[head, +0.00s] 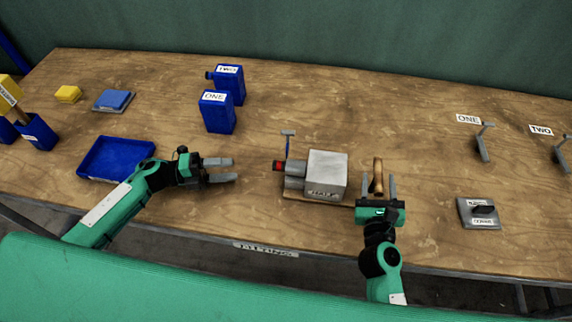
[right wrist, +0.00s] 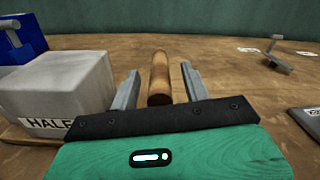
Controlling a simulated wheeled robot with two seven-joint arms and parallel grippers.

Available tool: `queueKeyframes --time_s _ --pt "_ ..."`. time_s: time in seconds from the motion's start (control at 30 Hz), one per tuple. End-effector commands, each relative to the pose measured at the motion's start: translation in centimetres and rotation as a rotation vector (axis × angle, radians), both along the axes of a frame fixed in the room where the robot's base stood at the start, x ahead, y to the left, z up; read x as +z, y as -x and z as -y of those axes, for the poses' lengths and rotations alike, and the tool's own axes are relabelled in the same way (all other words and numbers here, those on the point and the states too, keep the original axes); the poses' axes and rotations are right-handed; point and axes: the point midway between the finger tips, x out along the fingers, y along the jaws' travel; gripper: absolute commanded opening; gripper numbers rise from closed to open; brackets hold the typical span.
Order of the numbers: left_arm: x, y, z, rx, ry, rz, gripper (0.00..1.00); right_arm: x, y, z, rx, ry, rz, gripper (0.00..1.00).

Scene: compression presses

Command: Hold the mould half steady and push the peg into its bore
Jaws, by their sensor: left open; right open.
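The mould half (head: 326,173) is a grey block labelled HALF near the front middle of the table; it also shows at the left of the right wrist view (right wrist: 60,88). A grey cylinder with a red end (head: 284,167) is at its left side. My left gripper (head: 234,169) is open and empty, left of the red end. The bore is not visible.
A blue tray (head: 115,158) lies at left. Blue containers ONE (head: 217,112) and TWO (head: 230,83) stand behind. A small post with a flat top (head: 288,143) is beside the block. The table between is clear.

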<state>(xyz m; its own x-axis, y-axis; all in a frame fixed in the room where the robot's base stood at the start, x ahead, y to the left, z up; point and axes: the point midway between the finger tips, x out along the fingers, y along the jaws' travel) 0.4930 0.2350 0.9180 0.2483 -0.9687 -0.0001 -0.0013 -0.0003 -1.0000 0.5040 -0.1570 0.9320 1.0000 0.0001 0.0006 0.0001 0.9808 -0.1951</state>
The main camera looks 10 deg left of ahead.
Motion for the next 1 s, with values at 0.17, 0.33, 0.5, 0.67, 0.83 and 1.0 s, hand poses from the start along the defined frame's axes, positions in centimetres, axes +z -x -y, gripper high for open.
queueKeyframes --time_s 0.17,0.33,0.5,0.67,0.83,1.0 --pt "0.0 0.0 0.0 0.0 0.0 0.0 0.5 -0.1 0.6 0.0 -0.001 -0.002 -0.001 0.47" --pt "0.0 0.0 0.0 0.0 0.0 0.0 0.5 -0.1 2.5 0.0 -0.002 -0.002 -0.004 0.47" --pt "0.0 0.0 0.0 0.0 0.0 0.0 0.5 -0.1 4.4 0.0 -0.001 0.002 -0.003 0.47" --pt "0.0 0.0 0.0 0.0 0.0 0.0 0.5 -0.1 6.0 0.0 0.001 0.003 -0.002 0.47" --pt "0.0 0.0 0.0 0.0 0.0 0.0 0.5 -0.1 8.3 0.0 0.004 0.006 -0.003 0.47" --pt "0.0 0.0 0.0 0.0 0.0 0.0 0.5 -0.1 10.5 0.0 0.002 0.004 -0.002 0.47"
